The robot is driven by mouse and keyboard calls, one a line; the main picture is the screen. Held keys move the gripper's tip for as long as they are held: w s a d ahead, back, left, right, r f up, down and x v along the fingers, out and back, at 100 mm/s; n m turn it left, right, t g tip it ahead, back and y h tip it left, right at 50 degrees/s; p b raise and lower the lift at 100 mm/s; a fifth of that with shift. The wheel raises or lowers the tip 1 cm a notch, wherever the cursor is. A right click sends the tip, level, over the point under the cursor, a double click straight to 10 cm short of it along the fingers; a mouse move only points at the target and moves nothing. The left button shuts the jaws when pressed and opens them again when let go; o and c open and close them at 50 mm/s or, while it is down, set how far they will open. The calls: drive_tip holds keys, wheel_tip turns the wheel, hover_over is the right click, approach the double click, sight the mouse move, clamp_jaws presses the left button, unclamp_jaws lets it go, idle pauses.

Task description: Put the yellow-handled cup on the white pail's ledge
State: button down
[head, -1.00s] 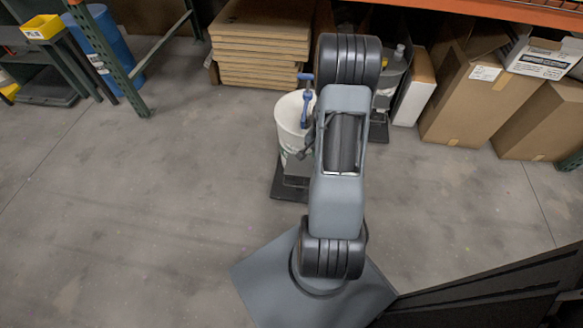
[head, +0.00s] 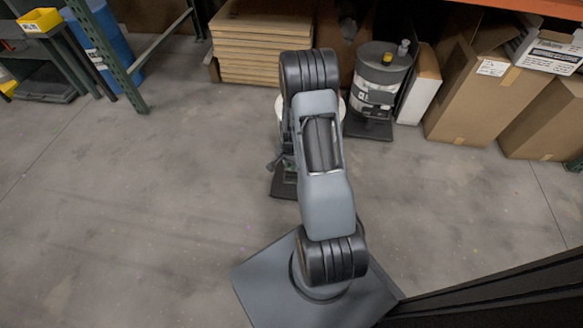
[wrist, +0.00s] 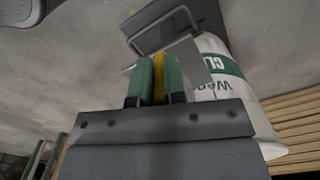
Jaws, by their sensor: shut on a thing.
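My gripper (wrist: 158,80), with green finger pads, is shut on the yellow handle (wrist: 159,66) in the wrist view. A grey metal piece (wrist: 190,62) just beyond the fingers appears to be the cup's body; most of its shape is hidden. The white pail (wrist: 235,125) with green lettering is close on the right, behind the grey piece. I cannot tell whether they touch. In the head view my arm covers most of the pail (head: 281,112), and the cup cannot be made out.
A dark grey frame (wrist: 163,32) lies just beyond the cup in the wrist view. A grey drum (head: 376,85) stands right of the pail. Stacked boards (head: 262,50) and cardboard boxes (head: 478,90) line the back. Open floor (head: 150,200) lies left.

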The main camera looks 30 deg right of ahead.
drive_tip(key=shift+f, duration=0.75)
drive_tip(key=shift+r, duration=0.15)
drive_tip(key=c, duration=1.6)
unclamp_jaws()
drive_tip(key=shift+f, duration=0.25)
drive_tip(key=shift+c, duration=0.2)
drive_tip(key=o, duration=0.5)
drive_tip(key=shift+r, duration=0.1)
drive_tip(key=shift+c, duration=0.2)
